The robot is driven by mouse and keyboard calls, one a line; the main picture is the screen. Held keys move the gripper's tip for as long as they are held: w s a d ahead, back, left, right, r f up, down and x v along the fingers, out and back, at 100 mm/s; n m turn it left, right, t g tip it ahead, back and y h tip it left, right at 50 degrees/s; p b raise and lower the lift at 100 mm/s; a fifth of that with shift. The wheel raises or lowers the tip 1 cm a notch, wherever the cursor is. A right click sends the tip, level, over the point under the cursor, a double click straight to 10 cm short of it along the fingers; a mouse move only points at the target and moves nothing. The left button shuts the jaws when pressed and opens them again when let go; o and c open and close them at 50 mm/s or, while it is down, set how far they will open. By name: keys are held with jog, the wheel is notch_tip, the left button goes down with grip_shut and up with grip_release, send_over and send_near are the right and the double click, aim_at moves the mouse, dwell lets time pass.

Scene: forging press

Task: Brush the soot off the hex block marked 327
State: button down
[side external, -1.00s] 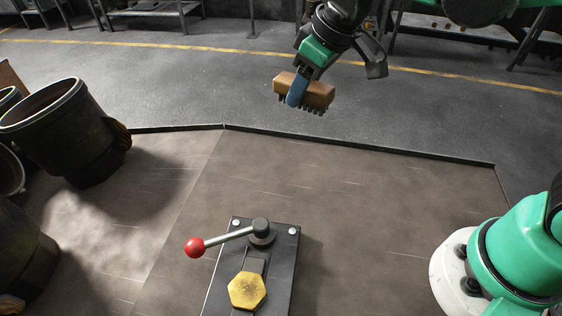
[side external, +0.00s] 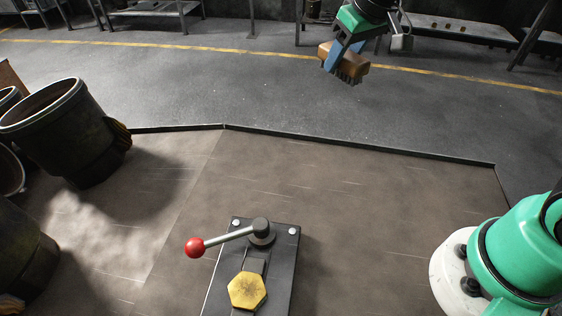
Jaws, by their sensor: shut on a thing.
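My gripper (side external: 345,56) is shut on a brown brush (side external: 353,66) with dark bristles pointing down. It holds the brush high in the air, at the top of the view and far from the block. A yellow hex block (side external: 247,291) sits on a dark fixture plate (side external: 216,291) at the bottom of the view. Its top looks mostly yellow with slightly darker patches. I cannot read any number on it.
A lever with a red ball (side external: 195,247) is mounted on the plate behind the hex block. Dark round bins (side external: 62,135) stand at the left. A raised edge (side external: 360,148) borders the brown work surface (side external: 330,200), which is clear behind the fixture.

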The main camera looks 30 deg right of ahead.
jog(key=s+a+f+n+y, duration=0.1)
jog(key=s+a+f+n, duration=0.15)
jog(key=a, duration=0.45)
jog(key=s+a+f+n+y, duration=0.1)
jog(key=a+n, duration=0.3)
jog(key=a, duration=0.3)
jog(key=n+g+y, duration=0.2)
jog(key=n+g, duration=0.1)
jog(key=n, duration=0.4)
send_over(237, 292)
jog(key=d, duration=0.2)
jog(key=f, duration=0.4)
jog(key=shift+a, duration=0.2)
jog(key=shift+s+a+f, duration=0.1)
jog(key=shift+s+f, duration=0.1)
jog(key=shift+f, duration=1.9)
jog(key=shift+f, duration=0.5)
